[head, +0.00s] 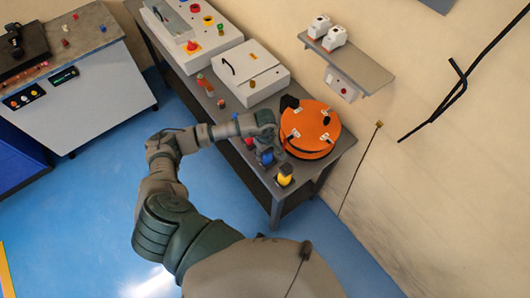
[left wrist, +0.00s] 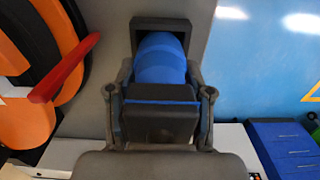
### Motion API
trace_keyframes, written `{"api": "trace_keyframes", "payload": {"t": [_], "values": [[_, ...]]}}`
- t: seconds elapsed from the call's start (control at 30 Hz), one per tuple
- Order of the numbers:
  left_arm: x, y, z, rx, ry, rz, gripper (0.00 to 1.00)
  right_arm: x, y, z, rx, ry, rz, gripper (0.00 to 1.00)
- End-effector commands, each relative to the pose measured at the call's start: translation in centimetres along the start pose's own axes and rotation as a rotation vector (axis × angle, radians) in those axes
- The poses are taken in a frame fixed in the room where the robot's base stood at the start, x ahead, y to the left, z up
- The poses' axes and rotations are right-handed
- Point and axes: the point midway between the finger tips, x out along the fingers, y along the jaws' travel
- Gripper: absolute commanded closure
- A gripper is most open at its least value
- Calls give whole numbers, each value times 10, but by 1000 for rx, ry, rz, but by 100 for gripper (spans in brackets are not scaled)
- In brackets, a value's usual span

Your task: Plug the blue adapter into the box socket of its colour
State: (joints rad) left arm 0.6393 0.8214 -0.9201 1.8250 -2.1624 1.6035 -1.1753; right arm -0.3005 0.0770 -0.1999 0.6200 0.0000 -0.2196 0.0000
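The blue adapter (head: 266,159) is at the near right end of the grey workbench, beside the orange reel. In the left wrist view the adapter (left wrist: 162,58) shows a round blue body running into a black square frame. My left gripper (head: 268,146) is over it in the head view, with the wrist partly covering it. In the left wrist view the fingers (left wrist: 160,82) lie along both sides of the blue body and appear closed on it. I cannot tell whether it is lifted. No blue box socket can be made out. My right gripper is not in view.
The orange reel (head: 310,131) stands close right of my left gripper. A yellow adapter (head: 285,176) stands at the bench's near corner. A white box (head: 250,76) and a button panel (head: 192,32) lie farther back. A wall shelf (head: 362,72) overhangs the right side.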

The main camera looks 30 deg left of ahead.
Motion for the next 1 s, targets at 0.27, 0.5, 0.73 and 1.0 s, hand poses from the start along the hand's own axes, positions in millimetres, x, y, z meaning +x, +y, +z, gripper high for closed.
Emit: {"api": "trace_keyframes", "payload": {"t": [0.27,0.5,0.73,1.0], "values": [[-2,1,4,1,2,-1,91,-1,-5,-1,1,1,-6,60],[-10,1,5,4,-5,2,91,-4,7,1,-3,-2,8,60],[-18,1,6,5,-6,2,91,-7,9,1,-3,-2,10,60],[-27,1,5,3,-2,1,91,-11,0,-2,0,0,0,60]]}}
